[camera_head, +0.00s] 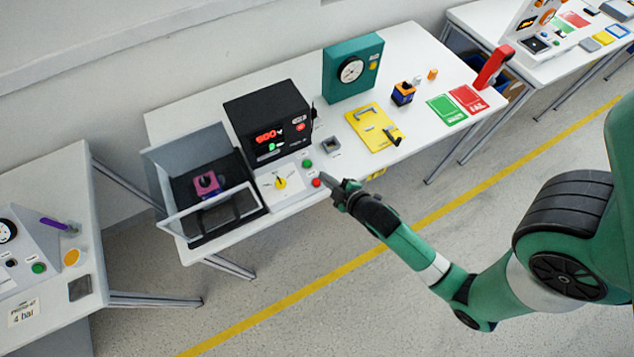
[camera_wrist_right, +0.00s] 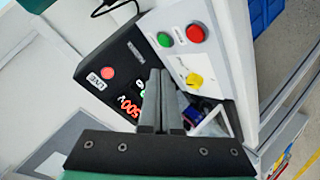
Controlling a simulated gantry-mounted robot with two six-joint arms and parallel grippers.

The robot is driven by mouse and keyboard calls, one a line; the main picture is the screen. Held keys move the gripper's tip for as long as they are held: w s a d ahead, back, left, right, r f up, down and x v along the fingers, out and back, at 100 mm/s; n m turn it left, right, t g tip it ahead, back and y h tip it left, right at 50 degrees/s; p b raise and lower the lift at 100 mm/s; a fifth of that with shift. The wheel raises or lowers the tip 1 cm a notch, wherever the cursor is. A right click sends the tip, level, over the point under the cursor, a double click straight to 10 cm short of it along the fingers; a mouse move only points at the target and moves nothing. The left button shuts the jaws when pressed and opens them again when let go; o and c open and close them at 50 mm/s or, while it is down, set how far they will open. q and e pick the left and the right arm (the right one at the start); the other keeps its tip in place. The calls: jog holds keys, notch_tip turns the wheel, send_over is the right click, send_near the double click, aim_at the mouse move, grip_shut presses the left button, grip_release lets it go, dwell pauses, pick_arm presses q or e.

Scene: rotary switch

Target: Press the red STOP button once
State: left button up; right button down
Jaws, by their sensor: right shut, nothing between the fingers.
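The red STOP button (camera_head: 316,183) sits near the table's front edge, below a green button (camera_head: 307,164), in the head view. In the right wrist view the red button (camera_wrist_right: 195,33) is on a white panel beside the green button (camera_wrist_right: 164,40). My right gripper (camera_head: 327,179) has its tips just right of the red button in the head view; I cannot tell whether they touch it. Its fingers also show in the wrist view (camera_wrist_right: 158,75), shut and empty. A yellow rotary knob (camera_head: 280,183) is left of the red button. My left gripper is not in view.
A black device (camera_head: 268,112) with a lit red display stands behind the buttons. An open clear-sided box (camera_head: 200,185) holding a pink and blue part is to the left. A yellow plate with handles (camera_head: 375,128) and a teal gauge box (camera_head: 352,68) are to the right.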

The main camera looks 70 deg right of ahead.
aim_at(317, 182)
jog(key=f+b, duration=0.2)
jog(key=f, duration=0.1)
jog(key=w+d+f+b, duration=0.1)
jog(key=shift+f, duration=0.2)
jog(key=shift+w+d+f+b, duration=0.15)
jog(key=shift+w+f+b, duration=0.05)
jog(key=shift+f+b, duration=0.4)
jog(key=shift+f, duration=0.15)
dwell(1.1)
jog(key=shift+w+f, duration=0.1)
jog(key=shift+f, duration=0.15)
jog(key=shift+w+d+f+b, duration=0.1)
jog(key=shift+d+f+b, duration=0.05)
jog(key=shift+f+b, duration=0.3)
dwell(0.5)
dwell(0.3)
jog(key=shift+s+a+r+p, duration=0.2)
jog(key=shift+r+p, duration=0.6)
jog(key=shift+p, duration=0.2)
